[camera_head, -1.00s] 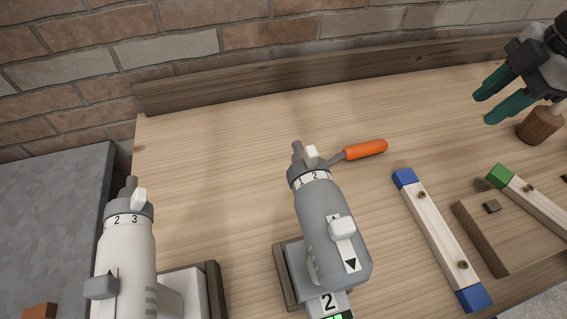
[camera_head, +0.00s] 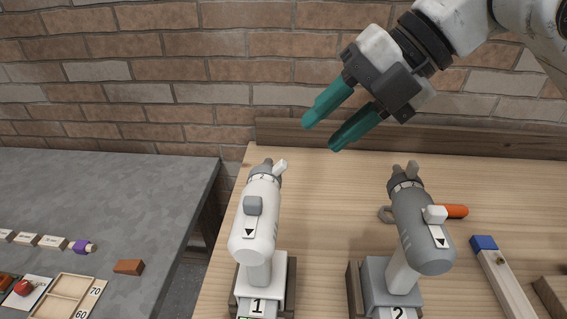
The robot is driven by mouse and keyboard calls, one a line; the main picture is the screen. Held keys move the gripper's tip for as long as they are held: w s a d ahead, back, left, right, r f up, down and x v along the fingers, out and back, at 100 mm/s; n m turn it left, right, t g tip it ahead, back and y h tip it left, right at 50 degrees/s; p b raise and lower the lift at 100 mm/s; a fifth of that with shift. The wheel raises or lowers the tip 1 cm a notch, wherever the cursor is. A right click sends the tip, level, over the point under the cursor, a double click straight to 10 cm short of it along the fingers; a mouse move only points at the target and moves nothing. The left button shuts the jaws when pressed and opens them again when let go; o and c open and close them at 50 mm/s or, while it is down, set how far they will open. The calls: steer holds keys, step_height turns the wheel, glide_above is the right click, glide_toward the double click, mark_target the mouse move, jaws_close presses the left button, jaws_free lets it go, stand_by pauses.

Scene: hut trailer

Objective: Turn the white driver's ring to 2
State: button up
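The white driver (camera_head: 262,215) stands tilted in its holder, left of centre, with its nose toward the wall. Its pale ring (camera_head: 262,177) is just behind the grey nose, with a small white tab (camera_head: 281,166) sticking up to the right. The ring's numbers are too small to read. A grey button (camera_head: 253,205) sits on the body, with a down arrow below it. My gripper (camera_head: 322,134) has two teal fingers, apart and empty. It hangs up and to the right of the ring, not touching it.
A grey driver (camera_head: 418,225) stands in a second holder to the right, with an orange-handled tool (camera_head: 452,211) behind it. A wooden rail (camera_head: 460,142) runs along the brick wall. A grey table (camera_head: 150,215) with small items is at left. Bench between the drivers is clear.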

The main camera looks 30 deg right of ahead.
mark_target(285, 166)
steer(key=x, duration=0.8)
steer(key=shift+f, duration=0.15)
steer(key=shift+c, duration=0.4)
jaws_close()
